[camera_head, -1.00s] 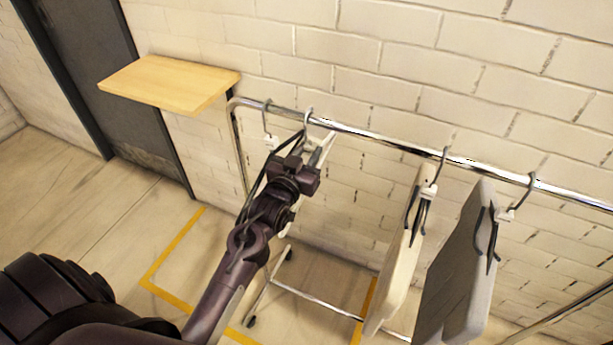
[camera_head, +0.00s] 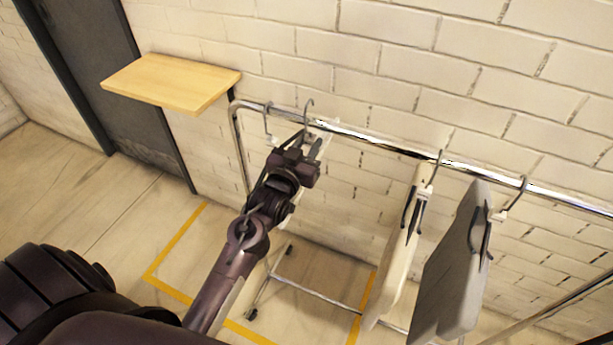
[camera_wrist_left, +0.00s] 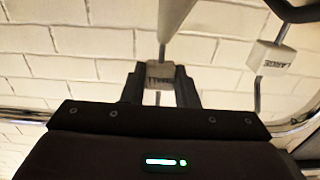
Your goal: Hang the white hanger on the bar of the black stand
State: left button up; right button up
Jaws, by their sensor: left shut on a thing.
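The metal bar (camera_head: 385,145) of the rack runs from the upper left to the right edge in the head view and looks chrome, with dark reflections. My left gripper (camera_head: 312,146) is at the bar's left part, shut on the white hanger. In the left wrist view its fingers (camera_wrist_left: 160,88) clasp a small labelled block (camera_wrist_left: 160,72) at the hanger's neck, with a white part (camera_wrist_left: 176,18) beyond. The held hanger's grey hook (camera_head: 309,103) rises above the bar's line; I cannot tell whether it touches the bar. My arm hides most of the hanger. My right gripper is out of view.
Another hanger's hook (camera_head: 267,112) is on the bar just left of my gripper; its block reads LARGE (camera_wrist_left: 272,57). A cream garment (camera_head: 395,260) and a grey garment (camera_head: 452,265) hang to the right. A wooden shelf (camera_head: 172,82) is at left.

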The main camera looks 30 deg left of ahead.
pick_arm(q)
jog(key=shift+s+p, duration=0.4)
jog(key=shift+s, duration=0.2)
jog(key=shift+s+d+p, duration=0.15)
jog(key=shift+s+p, duration=0.9)
jog(key=shift+s, duration=1.3)
